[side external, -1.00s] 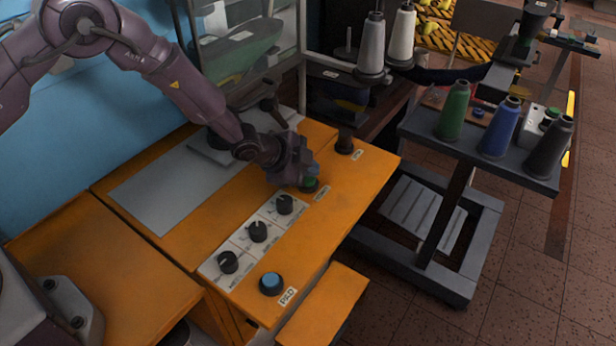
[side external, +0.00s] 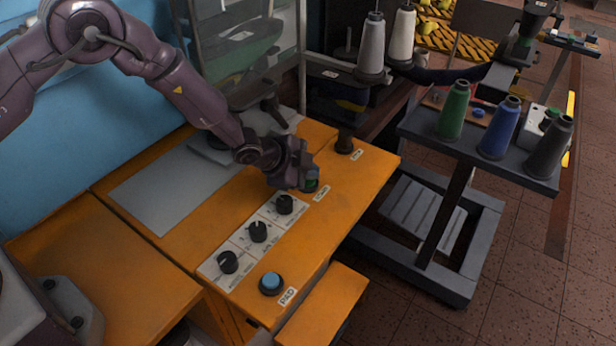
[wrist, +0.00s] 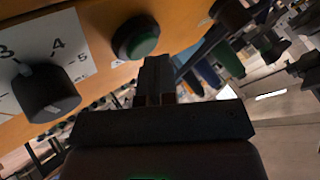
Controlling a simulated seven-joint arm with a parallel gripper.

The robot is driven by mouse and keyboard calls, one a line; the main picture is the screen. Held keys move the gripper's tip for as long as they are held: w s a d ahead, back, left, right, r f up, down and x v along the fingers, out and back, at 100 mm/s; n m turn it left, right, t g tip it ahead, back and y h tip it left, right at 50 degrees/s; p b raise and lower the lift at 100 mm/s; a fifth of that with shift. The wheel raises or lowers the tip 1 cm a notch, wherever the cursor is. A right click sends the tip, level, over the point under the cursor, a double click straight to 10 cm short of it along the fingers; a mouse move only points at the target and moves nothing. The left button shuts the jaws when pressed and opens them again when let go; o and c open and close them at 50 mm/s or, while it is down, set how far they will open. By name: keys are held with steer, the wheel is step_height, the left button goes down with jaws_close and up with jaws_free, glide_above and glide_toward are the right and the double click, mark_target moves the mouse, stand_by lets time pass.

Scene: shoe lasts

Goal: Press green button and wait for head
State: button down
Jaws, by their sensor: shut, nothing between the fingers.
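The green button (side external: 311,186) has a dark collar and sits on the orange console top (side external: 362,193), partly hidden by my gripper in the side view. In the wrist view the green button (wrist: 143,46) shows just beyond the fingertips. My gripper (wrist: 155,62) is shut and empty, its fingertips beside the button's edge in the picture. In the side view my gripper (side external: 305,172) is right at the button. I cannot tell whether it touches or presses it. A grey-green machine part (side external: 243,50), possibly the head, stands behind a clear guard.
Several black dials (side external: 258,231) line a white panel near the button. A blue button (side external: 271,283) sits at the console's front. A black knob (side external: 345,143) stands behind the green button. A cart (side external: 410,125) with thread cones is at the right.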

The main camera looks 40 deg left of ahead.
mark_target(308, 182)
steer(key=shift+r, duration=0.85)
steer(key=shift+r, duration=2.55)
